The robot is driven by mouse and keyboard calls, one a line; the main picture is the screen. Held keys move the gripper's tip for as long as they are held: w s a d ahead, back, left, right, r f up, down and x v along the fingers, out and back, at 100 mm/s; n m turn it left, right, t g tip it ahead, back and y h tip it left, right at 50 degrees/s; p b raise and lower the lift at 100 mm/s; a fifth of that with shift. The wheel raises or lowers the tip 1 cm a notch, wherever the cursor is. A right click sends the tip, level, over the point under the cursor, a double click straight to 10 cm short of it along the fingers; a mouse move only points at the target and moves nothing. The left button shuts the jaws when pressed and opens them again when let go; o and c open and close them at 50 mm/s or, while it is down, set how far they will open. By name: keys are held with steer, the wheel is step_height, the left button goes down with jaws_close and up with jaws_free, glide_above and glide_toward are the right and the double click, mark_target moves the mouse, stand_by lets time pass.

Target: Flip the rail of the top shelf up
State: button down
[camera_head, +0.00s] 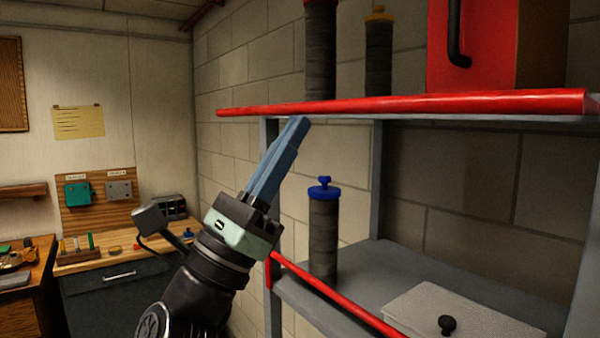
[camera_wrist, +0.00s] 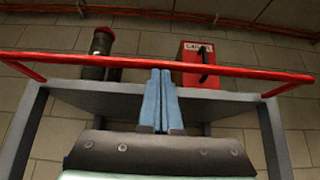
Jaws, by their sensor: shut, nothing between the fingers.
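The top shelf's red rail (camera_head: 400,104) runs along the front of the top shelf in the head view. In the wrist view the rail (camera_wrist: 230,70) crosses the full width, and its short end arms run back to the shelf corners. My gripper (camera_head: 303,122) is shut and empty, pointing up, with its tips just under the rail toward its left part in the head view. In the wrist view my gripper (camera_wrist: 160,72) reaches up to the rail near its middle. I cannot tell whether the tips touch it.
Dark canisters (camera_head: 378,55) and a red box (camera_head: 470,50) stand on the top shelf. The lower shelf (camera_head: 375,262) holds a blue-capped canister (camera_head: 323,235), a grey lidded box (camera_head: 465,315) and its own red rail (camera_head: 335,293). A workbench (camera_head: 120,280) stands at the left.

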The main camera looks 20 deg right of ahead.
steer(key=shift+w+a+r+g+y+p, duration=0.15)
steer(key=shift+r+y+p, duration=0.15)
steer(key=shift+r+y, duration=0.25)
steer(key=shift+s+a+r+g+y+p, duration=0.15)
steer(key=shift+r+y+p, duration=0.2)
steer(key=shift+r, duration=0.25)
steer(key=r+g+y+p, duration=0.1)
steer(key=r+y+p, duration=0.1)
steer(key=d+r+g+y+p, duration=0.1)
steer(key=r+y+p, duration=0.1)
steer(key=y, duration=0.1)
steer(key=r+y+p, duration=0.2)
steer(key=r, duration=0.1)
steer(key=shift+w+d+g+y, duration=0.35)
steer(key=shift+g+y, duration=0.05)
steer(key=w+d+r+p, duration=0.1)
steer(key=w+d+r, duration=0.1)
steer(key=d+r, duration=0.2)
steer(key=shift+d, duration=0.5)
steer(key=shift+s+f, duration=0.1)
